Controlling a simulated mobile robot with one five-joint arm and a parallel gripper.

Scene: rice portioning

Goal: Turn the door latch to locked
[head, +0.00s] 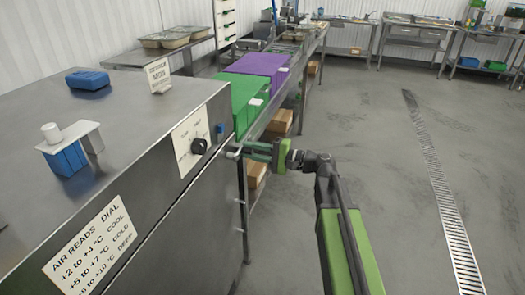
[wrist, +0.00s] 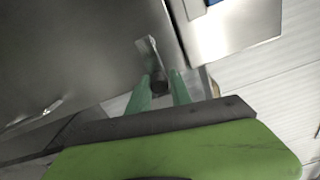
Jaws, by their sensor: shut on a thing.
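The door latch is a small metal lever (head: 232,154) at the edge of the steel cabinet, below and right of the dial plate. In the wrist view the latch (wrist: 147,52) is a flat bright plate, tilted, running down between the fingers. My gripper (head: 247,151) reaches it from the right with its green fingers. In the wrist view my gripper (wrist: 160,84) is shut on the latch's lower, dark end. The fingers hide part of that end. I cannot tell from the views whether the latch is at locked.
The steel cabinet (head: 130,110) carries a black dial (head: 199,146), a blue block (head: 88,80) and a dial label (head: 95,245). Green (head: 240,95) and purple (head: 258,66) boxes stand on a bench behind it. The floor at the right is clear, with a long drain grate (head: 440,180).

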